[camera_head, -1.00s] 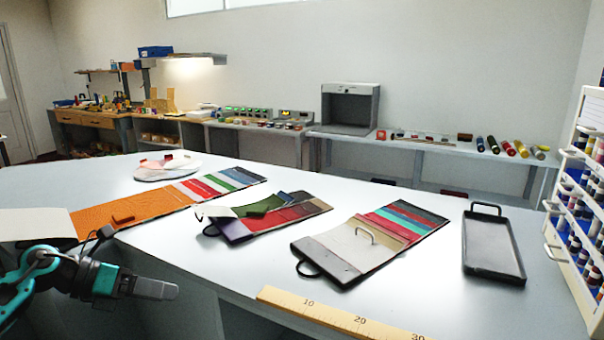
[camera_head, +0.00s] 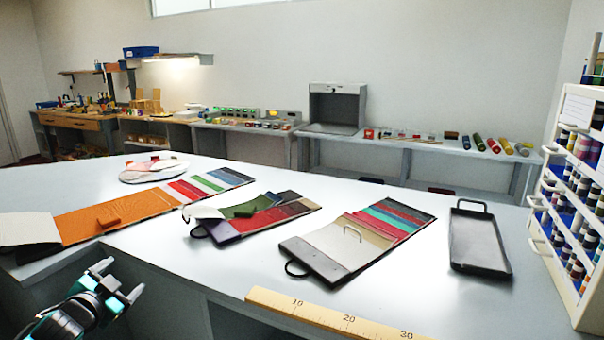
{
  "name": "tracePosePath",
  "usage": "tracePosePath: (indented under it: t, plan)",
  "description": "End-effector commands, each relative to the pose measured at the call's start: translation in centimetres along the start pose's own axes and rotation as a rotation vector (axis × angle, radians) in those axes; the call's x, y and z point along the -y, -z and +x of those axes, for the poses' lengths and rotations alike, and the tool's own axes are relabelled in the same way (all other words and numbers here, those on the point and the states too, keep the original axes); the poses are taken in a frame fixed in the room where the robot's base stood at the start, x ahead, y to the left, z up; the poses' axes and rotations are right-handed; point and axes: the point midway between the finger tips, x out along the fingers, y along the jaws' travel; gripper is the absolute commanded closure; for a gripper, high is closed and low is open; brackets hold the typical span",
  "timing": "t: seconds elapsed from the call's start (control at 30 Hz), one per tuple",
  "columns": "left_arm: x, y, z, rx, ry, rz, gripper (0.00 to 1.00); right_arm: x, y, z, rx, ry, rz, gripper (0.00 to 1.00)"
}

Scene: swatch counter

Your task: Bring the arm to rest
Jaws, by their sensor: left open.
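My left gripper (camera_head: 119,280) is at the lower left, in front of the counter's (camera_head: 350,296) near edge. Its two fingers are apart and nothing is between them. The long orange swatch book (camera_head: 78,222) lies open on the counter beyond it, with its pale cover (camera_head: 27,228) turned to the left. My right gripper is not in view.
Two more swatch books, one with green and purple cloth (camera_head: 232,226) and one with a beige panel (camera_head: 328,247), lie on the counter. A dark tray (camera_head: 477,240) is at right, a yellow ruler (camera_head: 330,318) at the front edge, and a bottle rack (camera_head: 575,200) far right.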

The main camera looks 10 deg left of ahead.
Motion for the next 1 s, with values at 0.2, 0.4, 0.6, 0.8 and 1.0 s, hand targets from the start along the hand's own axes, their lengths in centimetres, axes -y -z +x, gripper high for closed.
tracePosePath:
  t: [0.2, 0.4, 0.6, 0.8, 1.0]
  plan:
    - [-15.7, -2.7, -6.3, 0.051, -0.224, -0.158, 0.17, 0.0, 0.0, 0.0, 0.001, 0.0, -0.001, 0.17]
    - [-27.2, -2.9, -15.2, 0.121, -0.387, -0.353, 0.17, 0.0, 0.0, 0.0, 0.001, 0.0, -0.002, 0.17]
    - [-33.0, -1.7, -22.1, 0.188, -0.466, -0.516, 0.17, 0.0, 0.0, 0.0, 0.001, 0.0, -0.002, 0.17]
    - [-34.2, -1.2, -23.8, 0.207, -0.48, -0.56, 0.17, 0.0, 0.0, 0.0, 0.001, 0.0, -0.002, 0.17]
    - [-34.2, -1.2, -23.8, 0.207, -0.48, -0.56, 0.17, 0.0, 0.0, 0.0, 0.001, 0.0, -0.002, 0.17]
